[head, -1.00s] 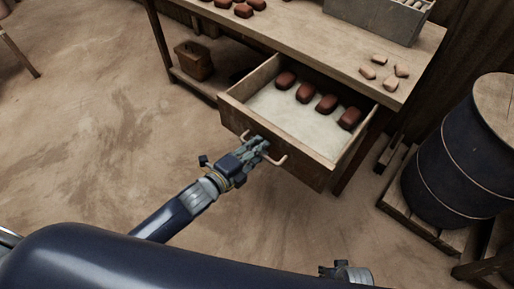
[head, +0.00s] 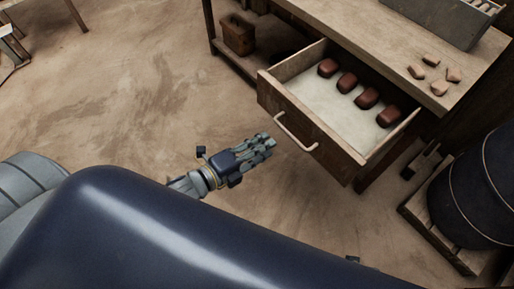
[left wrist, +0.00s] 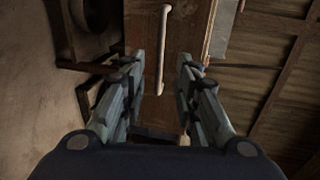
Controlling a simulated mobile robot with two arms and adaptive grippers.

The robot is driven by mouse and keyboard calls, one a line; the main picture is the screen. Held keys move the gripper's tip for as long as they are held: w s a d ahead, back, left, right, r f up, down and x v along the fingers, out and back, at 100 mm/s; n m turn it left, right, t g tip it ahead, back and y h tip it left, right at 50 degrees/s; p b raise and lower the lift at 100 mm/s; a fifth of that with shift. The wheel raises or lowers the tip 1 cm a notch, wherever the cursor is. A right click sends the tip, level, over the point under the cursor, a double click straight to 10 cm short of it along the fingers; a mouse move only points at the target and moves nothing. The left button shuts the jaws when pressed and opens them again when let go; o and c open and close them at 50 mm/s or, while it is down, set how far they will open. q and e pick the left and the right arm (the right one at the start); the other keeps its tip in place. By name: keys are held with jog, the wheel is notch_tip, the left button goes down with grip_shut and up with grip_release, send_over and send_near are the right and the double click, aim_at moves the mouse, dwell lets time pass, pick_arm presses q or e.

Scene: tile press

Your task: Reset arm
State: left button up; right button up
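My left gripper (head: 262,147) is in front of the open drawer (head: 316,141), apart from its pale handle (head: 293,131) and to the left of it in the head view. In the left wrist view its two fingers (left wrist: 160,88) stand apart with nothing between them. The handle (left wrist: 162,45) shows beyond the fingertips there. The drawer is pulled out of the workbench (head: 350,35) and holds several dark red-brown blocks (head: 366,98) in a row on a pale bottom. My right gripper is not clearly visible.
A grey crate (head: 440,20) and several small tan pieces (head: 431,60) lie on the workbench. A wooden box (head: 237,35) sits on its lower shelf. A dark barrel (head: 470,190) on a pallet stands at right. The floor left of the drawer is clear.

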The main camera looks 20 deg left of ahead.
pick_arm(q)
jog(key=shift+s+a+r, duration=0.15)
jog(key=shift+s+a, duration=0.2)
jog(key=shift+s, duration=0.25)
jog(key=s+a+f+n+g+y, duration=0.25)
jog(key=f+n, duration=0.25)
jog(key=f, duration=0.3)
jog(key=s+a+f+n+g+y, duration=0.2)
jog(key=a+f+n, duration=0.1)
jog(key=f+n, duration=0.4)
jog(key=s+a+f+n+g+y, duration=0.2)
jog(key=f+n+g+y, duration=0.15)
jog(key=f, duration=0.55)
jog(key=s+d+f+n+g, duration=0.25)
jog(key=s+f+n, duration=0.35)
jog(key=s, duration=0.3)
jog(key=s+a+g+p, duration=0.1)
jog(key=s+a+p, duration=0.1)
jog(key=s+p, duration=0.6)
jog(key=s+a+g+p, duration=0.1)
jog(key=s+p, duration=0.7)
jog(key=shift+s+a+f, duration=0.35)
pick_arm(e)
jog(key=s+d+f+g, duration=0.1)
jog(key=s+d, duration=0.2)
jog(key=s, duration=1.4)
jog(key=shift+s, duration=0.25)
